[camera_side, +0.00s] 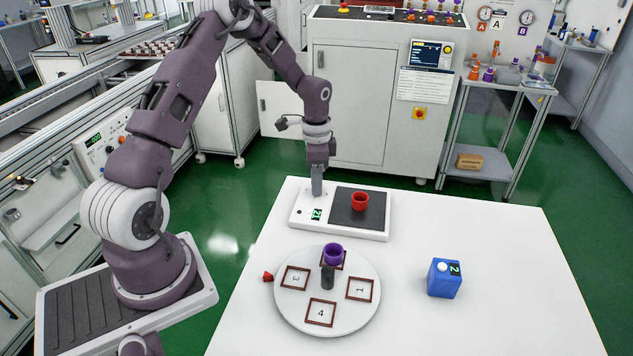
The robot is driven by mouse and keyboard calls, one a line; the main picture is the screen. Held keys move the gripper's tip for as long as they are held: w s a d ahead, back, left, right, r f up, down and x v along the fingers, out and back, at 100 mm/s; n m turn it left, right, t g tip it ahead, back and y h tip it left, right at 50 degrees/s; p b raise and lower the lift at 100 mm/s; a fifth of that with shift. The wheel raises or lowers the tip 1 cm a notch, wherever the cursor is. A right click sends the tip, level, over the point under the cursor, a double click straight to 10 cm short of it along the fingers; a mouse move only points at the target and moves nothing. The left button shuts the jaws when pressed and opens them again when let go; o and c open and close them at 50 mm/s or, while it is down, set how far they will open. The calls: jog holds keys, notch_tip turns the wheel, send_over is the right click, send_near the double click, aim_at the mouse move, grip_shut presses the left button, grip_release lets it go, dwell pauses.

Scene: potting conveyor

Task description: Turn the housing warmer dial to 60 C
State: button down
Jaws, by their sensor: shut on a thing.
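The housing warmer (345,230) is a low white box on the table, with a dark plate (345,212) on its right and a small green display (316,214) on its left. The display's digits are too small to read surely. A red cup-shaped housing (360,201) stands upright on the plate. My gripper (317,193) points straight down over the back left of the warmer. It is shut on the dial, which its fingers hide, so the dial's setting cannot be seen.
In front is a white round turntable (342,321) with numbered square frames, a dark centre post (327,278) and a purple cup (333,254). A red pointer (268,276) is at its left. A blue box with a display (444,279) stands right.

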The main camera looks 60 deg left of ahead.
jog(key=shift+m, duration=0.4)
jog(key=c, duration=1.3)
grip_release()
jog(key=shift+o, duration=0.2)
notch_tip(320, 180, up, 7)
jog(key=shift+r, duration=0.1)
